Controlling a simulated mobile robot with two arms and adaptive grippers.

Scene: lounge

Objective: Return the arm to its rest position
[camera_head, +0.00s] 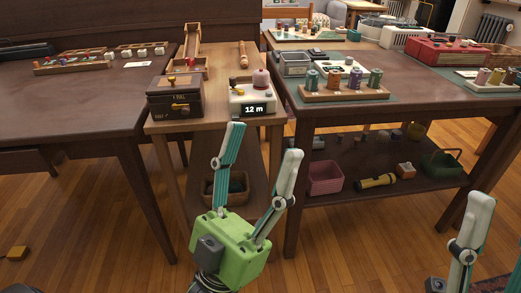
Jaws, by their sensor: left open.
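My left gripper (262,163) is at the bottom middle of the head view, with a green body and two pale, teal-lined fingers. The fingers are spread wide and nothing is between them. It is in front of the small wooden table (214,116), with the fingertips a little below its top in the picture. Part of my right gripper (470,235) shows at the bottom right edge.
The small table holds a dark box (175,98) and a device reading "12 m" (251,97). The right table (418,100) bears a rack of spools (345,93) and a red case (445,50).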

